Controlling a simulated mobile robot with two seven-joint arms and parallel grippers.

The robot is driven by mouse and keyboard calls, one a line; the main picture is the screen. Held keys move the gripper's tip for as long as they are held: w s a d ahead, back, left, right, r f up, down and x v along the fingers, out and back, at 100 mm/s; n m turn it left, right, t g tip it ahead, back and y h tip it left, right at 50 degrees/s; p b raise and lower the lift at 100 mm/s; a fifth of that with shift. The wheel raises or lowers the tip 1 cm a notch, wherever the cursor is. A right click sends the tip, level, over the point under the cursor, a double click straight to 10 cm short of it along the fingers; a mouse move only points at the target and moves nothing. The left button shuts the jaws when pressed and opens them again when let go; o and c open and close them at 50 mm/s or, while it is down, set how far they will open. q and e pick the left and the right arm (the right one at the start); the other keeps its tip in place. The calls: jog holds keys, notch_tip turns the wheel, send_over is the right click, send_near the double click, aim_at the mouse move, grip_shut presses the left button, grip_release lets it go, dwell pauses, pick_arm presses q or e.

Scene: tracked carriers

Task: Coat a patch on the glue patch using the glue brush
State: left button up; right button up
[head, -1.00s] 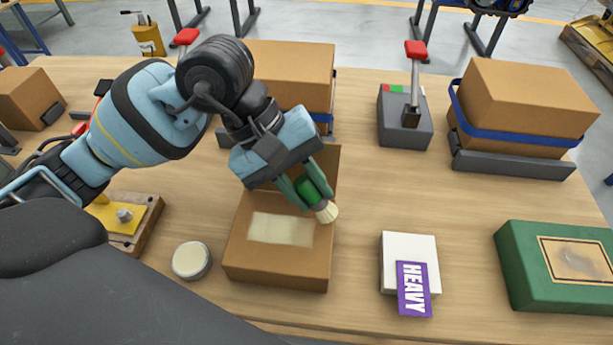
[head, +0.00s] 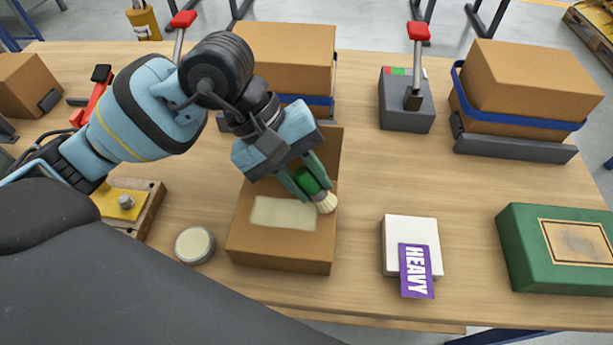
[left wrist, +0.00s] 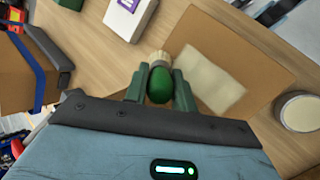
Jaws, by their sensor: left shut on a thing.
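The glue brush has a green handle and pale bristles (head: 326,203). My left gripper (head: 307,183) is shut on its handle, which also shows in the left wrist view (left wrist: 160,85). The glue patch (head: 284,213) is a pale cream rectangle on top of a cardboard box (head: 280,254). The bristles are at the right end of the patch, over the box top. I cannot tell whether they touch it. In the left wrist view the patch (left wrist: 208,80) lies to the right of the brush. My right gripper is not in view.
A round tin with a pale top (head: 194,245) stands left of the box. A white box with a purple HEAVY card (head: 417,270) and a green box (head: 520,252) are at right. Strapped cartons (head: 525,85) and a red-handled grey device (head: 405,105) stand behind.

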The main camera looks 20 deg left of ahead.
pick_arm(q)
jog(key=shift+w+d, duration=0.15)
jog(key=shift+d, duration=0.05)
notch_tip(320, 180, up, 3)
jog(key=shift+d+f+p, duration=0.15)
jog(key=shift+f+p, duration=0.05)
jog(key=shift+p, duration=0.25)
jog(key=shift+a+r+p, duration=0.25)
jog(key=shift+r+p, duration=0.15)
jog(key=shift+r, duration=0.7)
jog(key=shift+r+p, duration=0.55)
jog(key=shift+r, duration=0.2)
jog(key=shift+d+r+p, duration=0.1)
jog(key=shift+r+p, duration=0.35)
jog(key=shift+r, duration=0.45)
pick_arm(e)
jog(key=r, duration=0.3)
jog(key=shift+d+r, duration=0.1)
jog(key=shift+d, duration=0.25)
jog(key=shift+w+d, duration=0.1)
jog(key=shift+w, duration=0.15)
